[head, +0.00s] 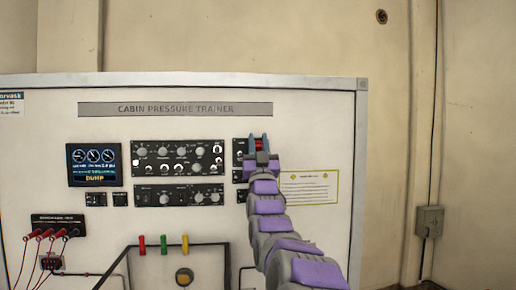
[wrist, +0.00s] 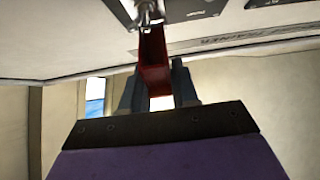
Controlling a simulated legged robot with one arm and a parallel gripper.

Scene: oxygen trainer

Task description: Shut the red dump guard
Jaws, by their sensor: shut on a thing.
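The red dump guard (wrist: 153,65) shows in the wrist view between the two fingers of my gripper (wrist: 157,90). It stands out from the panel face, with a metal toggle or hinge part (wrist: 146,14) at its panel end. In the head view my gripper (head: 258,143) is at the small dark switch panel right of the knob panels. A bit of the red guard (head: 259,145) shows between its blue-grey fingertips. My gripper is shut on the guard. My arm and gripper hide most of the switch panel, and the guard's exact angle is hard to tell.
The white trainer board (head: 300,125) carries knob panels (head: 178,155) and a display (head: 94,164) reading DUMP in yellow. A yellow-edged placard (head: 309,188) is right of my gripper. Red, green and yellow handles (head: 163,244) and cabled jacks (head: 58,230) lie lower left.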

